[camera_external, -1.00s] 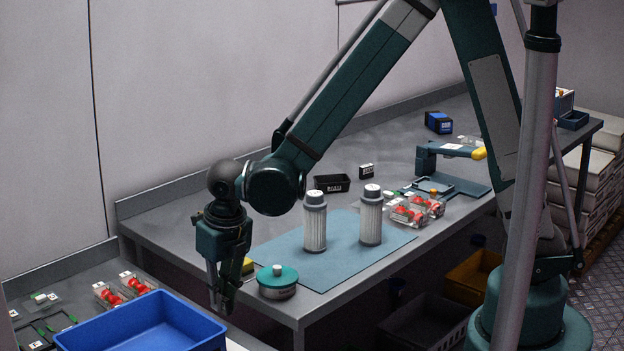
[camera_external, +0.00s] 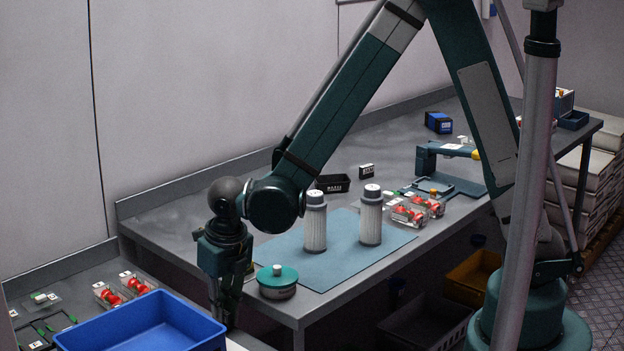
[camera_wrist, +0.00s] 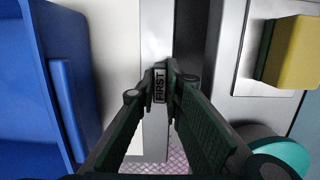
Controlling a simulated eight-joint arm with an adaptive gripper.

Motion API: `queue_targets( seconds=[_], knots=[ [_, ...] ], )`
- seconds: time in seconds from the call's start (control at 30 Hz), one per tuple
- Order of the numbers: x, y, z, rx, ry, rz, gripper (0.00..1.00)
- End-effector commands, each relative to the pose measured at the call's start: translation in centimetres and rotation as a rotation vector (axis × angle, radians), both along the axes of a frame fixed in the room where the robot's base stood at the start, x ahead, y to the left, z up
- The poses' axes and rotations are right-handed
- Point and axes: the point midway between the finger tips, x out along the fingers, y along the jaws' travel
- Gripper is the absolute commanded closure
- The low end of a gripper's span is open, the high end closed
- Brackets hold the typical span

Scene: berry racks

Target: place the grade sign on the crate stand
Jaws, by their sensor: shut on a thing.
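My gripper (camera_wrist: 160,82) is shut on the grade sign (camera_wrist: 160,88), a small dark plate with a pale panel reading "FIRST". In the external view my gripper (camera_external: 224,322) points down between the blue crate (camera_external: 75,345) and the corner of the grey table; the sign cannot be made out there. In the wrist view the blue crate (camera_wrist: 62,100) is to the left of the sign. A grey metal strip (camera_wrist: 155,20) lies below and beyond the sign; I cannot tell whether it is the crate stand or whether the sign touches it.
A teal-lidded round tin (camera_external: 277,281) stands near the table corner, to the right of my gripper. A yellow block (camera_wrist: 292,52) is on the table edge. Two white ribbed cylinders (camera_external: 314,225) (camera_external: 371,220) stand on a blue mat (camera_external: 335,275).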

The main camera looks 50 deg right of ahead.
Motion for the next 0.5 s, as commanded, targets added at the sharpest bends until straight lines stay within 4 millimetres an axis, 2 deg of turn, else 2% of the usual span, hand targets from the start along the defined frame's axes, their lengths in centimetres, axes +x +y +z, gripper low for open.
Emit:
queue_targets(
  seconds=[0.13,0.17,0.23,0.27,0.5],
  knots=[
    [-0.01,0.00,-0.41,0.000,0.000,0.000,0.98],
    [0.00,0.00,-0.32,0.000,0.000,0.000,0.86],
    [-0.01,0.00,-0.28,0.000,0.000,0.000,0.76],
    [-0.01,-0.01,-0.27,0.000,0.000,0.000,0.75],
    [-0.01,0.00,-0.27,0.000,0.000,0.000,0.75]
  ],
)
